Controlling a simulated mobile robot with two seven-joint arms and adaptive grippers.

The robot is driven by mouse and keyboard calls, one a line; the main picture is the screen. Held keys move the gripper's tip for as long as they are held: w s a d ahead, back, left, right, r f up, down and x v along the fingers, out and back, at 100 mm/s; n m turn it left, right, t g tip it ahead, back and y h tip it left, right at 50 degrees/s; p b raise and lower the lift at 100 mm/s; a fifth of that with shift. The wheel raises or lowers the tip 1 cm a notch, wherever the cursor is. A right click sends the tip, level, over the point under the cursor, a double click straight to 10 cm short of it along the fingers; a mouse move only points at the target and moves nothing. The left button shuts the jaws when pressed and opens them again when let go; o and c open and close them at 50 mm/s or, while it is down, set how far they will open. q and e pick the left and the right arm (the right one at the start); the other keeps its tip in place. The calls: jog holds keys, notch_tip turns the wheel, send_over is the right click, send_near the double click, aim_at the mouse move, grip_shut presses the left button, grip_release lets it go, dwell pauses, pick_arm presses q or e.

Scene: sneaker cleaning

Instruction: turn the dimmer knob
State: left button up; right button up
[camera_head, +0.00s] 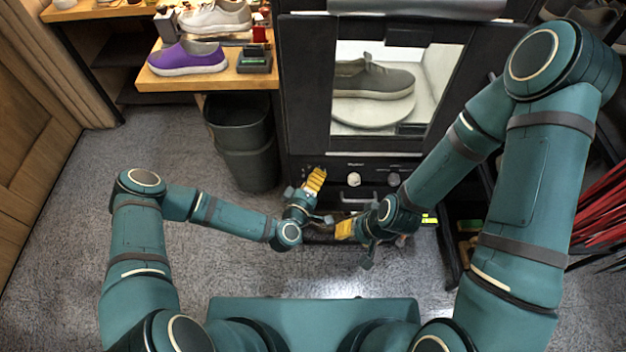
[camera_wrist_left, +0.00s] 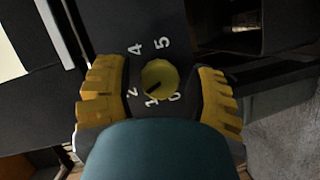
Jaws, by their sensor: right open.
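The dimmer knob (camera_wrist_left: 159,77) is a round yellowish knob on a dark panel with white numbers around it. Its dark mark points to the lower left, near 1 and 2. My left gripper (camera_wrist_left: 158,98) has its yellow fingers on either side of the knob, open, with visible gaps to it. In the head view my left gripper (camera_head: 314,181) is at the left end of the cabinet's control panel and hides the knob there. My right gripper (camera_head: 346,229) is open and empty, lower and to the right, in front of the cabinet.
A black cabinet (camera_head: 304,85) holds a grey sneaker (camera_head: 372,80) on a white turntable (camera_head: 375,118) behind its window. Two more knobs, a pale one (camera_head: 354,180) and a dark one (camera_head: 393,179), sit on the panel. A dark bin (camera_head: 243,145) stands left of the cabinet.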

dwell(0.3)
pick_arm(q)
jog(key=v, duration=1.2)
jog(key=s+a+m+g+y, duration=0.2)
jog(key=s+a+m+g, duration=0.3)
jog(key=g, duration=0.8)
jog(key=s+m, duration=0.1)
jog(key=m, duration=0.2)
jog(key=shift+s+a+r, duration=0.15)
jog(key=shift+a+r, duration=0.2)
jog(key=shift+r, duration=0.05)
dwell(1.8)
